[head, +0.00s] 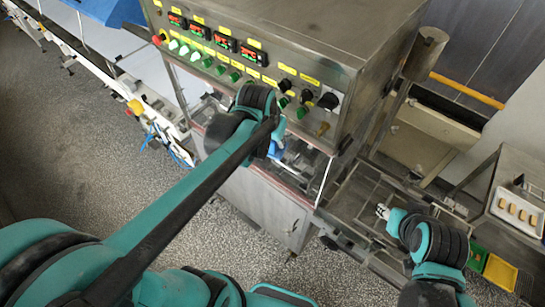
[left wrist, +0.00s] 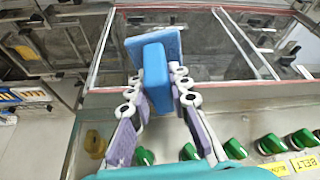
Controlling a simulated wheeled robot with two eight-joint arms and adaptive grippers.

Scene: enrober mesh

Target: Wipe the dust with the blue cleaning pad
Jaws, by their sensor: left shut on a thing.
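The blue cleaning pad (left wrist: 172,40) is in my left gripper (left wrist: 157,78), whose two fingers are shut on its upright blue block. In the left wrist view the pad's flat plate lies over the machine's glass panel (left wrist: 205,55); I cannot tell whether they touch. In the head view only a little of the pad (head: 277,148) shows, at the machine's front below the control panel, with my left wrist hiding much around it. My right gripper (head: 382,211) is small, over a metal frame at the right; its opening is unclear. I cannot make out the dust.
The steel machine's control panel (head: 235,50) has displays, green switches and black knobs just above my left gripper. Switches also line the lower edge of the left wrist view. A conveyor (head: 105,75) runs at left. A tray of bars (head: 518,210) and a yellow bin (head: 499,272) stand at right.

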